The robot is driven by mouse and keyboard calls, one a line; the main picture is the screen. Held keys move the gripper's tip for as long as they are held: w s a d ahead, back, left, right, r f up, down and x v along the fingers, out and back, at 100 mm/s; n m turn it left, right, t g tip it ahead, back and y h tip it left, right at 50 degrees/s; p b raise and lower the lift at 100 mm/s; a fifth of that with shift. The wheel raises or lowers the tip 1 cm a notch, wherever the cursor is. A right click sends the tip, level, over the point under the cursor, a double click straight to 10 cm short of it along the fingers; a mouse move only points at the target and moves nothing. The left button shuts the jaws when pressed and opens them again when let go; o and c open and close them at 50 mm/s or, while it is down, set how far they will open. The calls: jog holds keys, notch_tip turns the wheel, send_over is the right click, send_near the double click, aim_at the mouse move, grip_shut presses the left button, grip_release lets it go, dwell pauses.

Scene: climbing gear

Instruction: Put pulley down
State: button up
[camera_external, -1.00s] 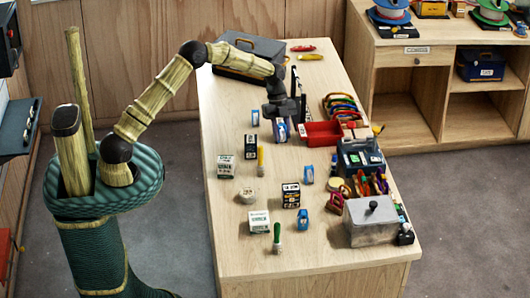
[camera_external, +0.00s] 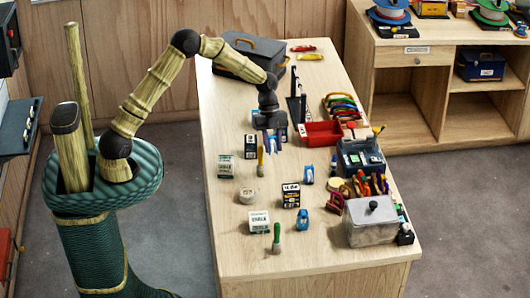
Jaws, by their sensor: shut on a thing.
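My gripper (camera_external: 270,122) points down over the far middle part of the wooden table (camera_external: 225,255). It is shut on a blue and white pulley (camera_external: 272,143), which is partly hidden by the fingers. The pulley is low over the table top; I cannot tell whether it touches. Similar small blue pieces stand apart from it, one (camera_external: 308,175) to the front right and another (camera_external: 303,221) nearer the front.
A black-and-white box (camera_external: 250,143) stands close left of the held pulley. A red tray (camera_external: 322,133) lies to the right, with dark upright tools (camera_external: 297,103) behind it. A grey toolbox (camera_external: 249,57) is at the back. The table's left edge strip is clear.

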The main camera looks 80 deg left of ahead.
jog(key=r+m+p, duration=0.1)
jog(key=r+p, duration=0.1)
send_over(249, 197)
jog(key=a, duration=0.2)
jog(key=shift+d+f+g, duration=0.1)
jog(key=shift+g, duration=0.2)
notch_tip(249, 197, down, 6)
jog(key=shift+r+p, duration=0.1)
jog(key=shift+p, duration=0.6)
jog(key=shift+f+p, duration=0.6)
jog(key=shift+f, duration=1.5)
